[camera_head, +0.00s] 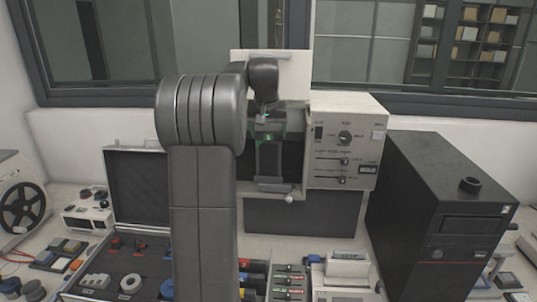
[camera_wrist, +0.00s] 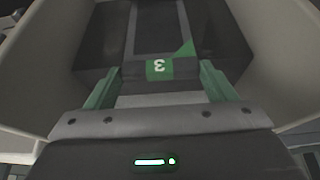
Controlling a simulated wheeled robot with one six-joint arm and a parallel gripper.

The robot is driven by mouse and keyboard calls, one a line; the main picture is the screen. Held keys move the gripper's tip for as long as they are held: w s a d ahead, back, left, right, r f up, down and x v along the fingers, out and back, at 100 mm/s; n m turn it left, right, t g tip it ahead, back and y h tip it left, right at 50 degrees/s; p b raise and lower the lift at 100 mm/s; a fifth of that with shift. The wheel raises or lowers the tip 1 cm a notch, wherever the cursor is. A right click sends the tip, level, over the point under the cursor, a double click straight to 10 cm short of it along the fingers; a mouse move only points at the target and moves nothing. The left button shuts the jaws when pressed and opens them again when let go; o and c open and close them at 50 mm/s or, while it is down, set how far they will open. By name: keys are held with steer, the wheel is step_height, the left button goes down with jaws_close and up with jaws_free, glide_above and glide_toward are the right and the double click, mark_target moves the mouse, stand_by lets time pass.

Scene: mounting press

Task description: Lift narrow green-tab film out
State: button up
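The film (camera_wrist: 160,71) is a narrow dark piece with a green label marked 3 and a small green corner; the 3 looks upside down in the wrist view. My gripper (camera_wrist: 160,68) has green fingers, one against each side of the film's dark end block, with no clear gap showing. In the head view, my gripper (camera_head: 269,134) partly covers the film's upper end.
A black computer tower (camera_head: 435,215) stands close on the right. An open case (camera_head: 135,190) with tools is at lower left. Several coloured-label pieces (camera_head: 289,283) and a small white device (camera_head: 347,266) sit on the bench in front. Pale walls (camera_wrist: 270,65) flank the film in the wrist view.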

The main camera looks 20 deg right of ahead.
steer(key=c, duration=0.6)
steer(key=shift+c, duration=0.2)
steer(key=shift+s+a+r+b, duration=0.3)
steer(key=shift+s+r+b, duration=0.15)
steer(key=shift+s+r, duration=0.15)
steer(key=shift+c, duration=0.6)
steer(key=s, duration=0.1)
steer(key=s+a+r, duration=0.1)
steer(key=s+r+b, duration=0.1)
steer(key=shift+s+a, duration=0.2)
steer(key=shift+a, duration=0.15)
steer(key=c, duration=0.6)
steer(key=s+a+r, duration=0.1)
steer(key=s, duration=0.1)
steer(key=s+a+r+b, duration=0.1)
steer(key=s+r, duration=0.1)
steer(key=s, duration=0.1)
steer(key=s+a+r+b, duration=0.1)
steer(key=s+a+r, duration=0.1)
steer(key=s, duration=0.1)
steer(key=shift+c, duration=0.2)
